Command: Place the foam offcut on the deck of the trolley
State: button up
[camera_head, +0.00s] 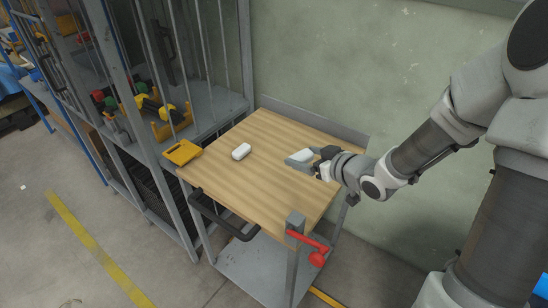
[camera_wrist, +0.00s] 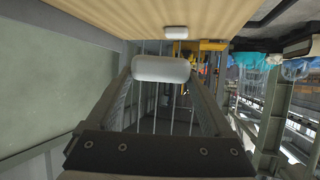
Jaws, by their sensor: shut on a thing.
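A white, rounded foam offcut (camera_head: 302,155) is between the fingers of my gripper (camera_head: 297,159), over the back right part of the trolley's wooden deck (camera_head: 258,189). In the wrist view the held foam offcut (camera_wrist: 160,69) spans the two fingertips, with the deck (camera_wrist: 95,14) along the top of the picture. My gripper is shut on it. I cannot tell whether the held piece touches the deck. A second white, rounded piece (camera_head: 241,151) lies on the deck to the left; it also shows in the wrist view (camera_wrist: 176,32).
A yellow case (camera_head: 182,153) is at the deck's left corner, by a grey barred rack (camera_head: 165,60) holding colored items. A black handle (camera_head: 222,217) and a red lever (camera_head: 308,243) are at the front. A green wall (camera_head: 340,50) stands behind. The deck's middle is clear.

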jog(key=s+a+n+g+y, duration=0.1)
jog(key=s+n+g+y, duration=0.1)
jog(key=s+n, duration=0.15)
jog(key=b, duration=0.4)
send_over(291, 180)
jog(key=shift+g+y, duration=0.3)
notch_tip(291, 180, down, 8)
jog(key=shift+s+f, duration=0.1)
jog(key=shift+f+b, duration=0.45)
jog(key=shift+f, duration=1.5)
jog(key=shift+f, duration=0.1)
jog(key=shift+f, duration=0.15)
jog(key=o, duration=1.1)
jog(key=shift+c, duration=0.2)
